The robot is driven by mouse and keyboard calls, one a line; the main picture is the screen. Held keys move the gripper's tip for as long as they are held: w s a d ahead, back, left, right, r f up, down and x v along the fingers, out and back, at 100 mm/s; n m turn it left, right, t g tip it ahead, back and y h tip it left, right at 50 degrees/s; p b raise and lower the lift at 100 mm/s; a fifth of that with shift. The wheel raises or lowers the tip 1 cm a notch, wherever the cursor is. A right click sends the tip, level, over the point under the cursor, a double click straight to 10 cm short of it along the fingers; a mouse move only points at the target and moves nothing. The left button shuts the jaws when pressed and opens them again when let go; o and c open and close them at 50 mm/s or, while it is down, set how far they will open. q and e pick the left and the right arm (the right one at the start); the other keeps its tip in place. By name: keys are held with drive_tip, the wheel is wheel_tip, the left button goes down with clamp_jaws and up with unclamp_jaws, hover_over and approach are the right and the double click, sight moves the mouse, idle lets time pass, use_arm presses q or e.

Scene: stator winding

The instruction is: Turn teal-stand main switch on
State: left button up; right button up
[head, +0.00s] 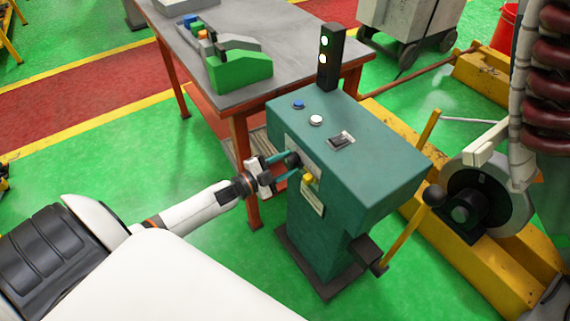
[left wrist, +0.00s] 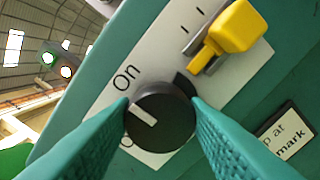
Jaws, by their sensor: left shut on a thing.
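The teal stand (head: 380,165) is upright right of centre in the head view. A round black switch knob (left wrist: 158,128) with a white pointer mark sits on its white front label plate (left wrist: 105,105). "On" is printed above left of the knob; lettering below it is mostly hidden by a finger. The white mark points to the left, between the two letterings. My left gripper (head: 285,167) reaches the stand's front face from the left. Its teal fingers (left wrist: 162,112) are shut on the knob, one on each side. My right gripper is not in view.
A yellow lever (left wrist: 230,35) sits beside the knob. The stand's top has a blue button (head: 298,104), a white button (head: 316,119), a rocker switch (head: 341,140) and a lit signal tower (head: 328,55). A grey table (head: 290,60) stands behind; a yellow-framed machine (head: 480,265) is at right.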

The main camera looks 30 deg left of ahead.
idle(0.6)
use_arm(q)
drive_tip(key=o, duration=1)
drive_tip(key=shift+c, duration=0.2)
drive_tip(key=v, duration=1.2)
drive_tip(key=shift+b, duration=0.45)
